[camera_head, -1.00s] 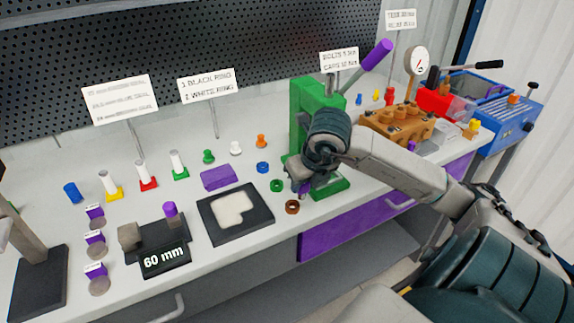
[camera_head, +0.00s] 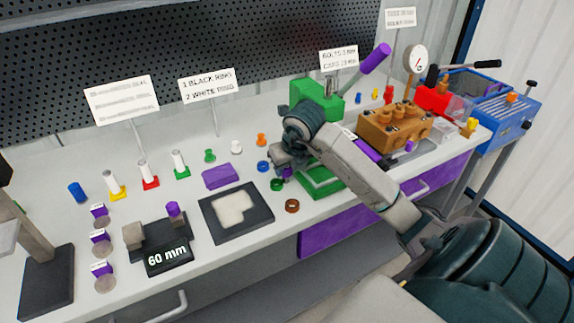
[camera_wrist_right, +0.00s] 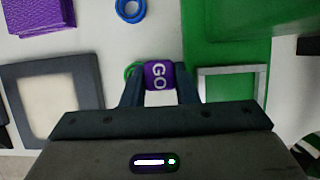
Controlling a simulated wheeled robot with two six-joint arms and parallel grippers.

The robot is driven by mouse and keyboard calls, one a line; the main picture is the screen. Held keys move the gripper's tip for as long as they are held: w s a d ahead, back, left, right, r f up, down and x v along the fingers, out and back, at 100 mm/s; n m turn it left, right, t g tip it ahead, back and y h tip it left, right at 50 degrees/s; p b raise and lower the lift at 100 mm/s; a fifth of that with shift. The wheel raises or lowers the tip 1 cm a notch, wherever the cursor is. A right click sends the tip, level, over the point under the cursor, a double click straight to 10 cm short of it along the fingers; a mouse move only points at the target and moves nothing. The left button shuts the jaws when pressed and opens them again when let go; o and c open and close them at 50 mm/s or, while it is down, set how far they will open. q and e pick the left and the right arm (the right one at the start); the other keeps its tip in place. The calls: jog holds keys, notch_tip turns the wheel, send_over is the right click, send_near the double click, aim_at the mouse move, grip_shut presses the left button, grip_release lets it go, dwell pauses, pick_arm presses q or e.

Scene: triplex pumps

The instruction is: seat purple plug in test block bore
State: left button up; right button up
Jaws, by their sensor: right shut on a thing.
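The orange-brown block (camera_head: 393,130) with a round gauge, which looks like the test block, stands to the right of the press, well apart from the gripper. Its bore cannot be made out. My left gripper is not in view.
The green press (camera_head: 317,100) stands close behind my right arm. A green ring (camera_head: 277,184), a blue ring (camera_head: 263,166) and a brown ring (camera_head: 292,206) lie near the gripper. A dark tray (camera_head: 262,217) and a purple block (camera_head: 221,176) are to the left.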

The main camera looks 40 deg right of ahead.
jog(key=shift+f, duration=0.2)
jog(key=o, duration=1)
jog(key=shift+r, duration=0.15)
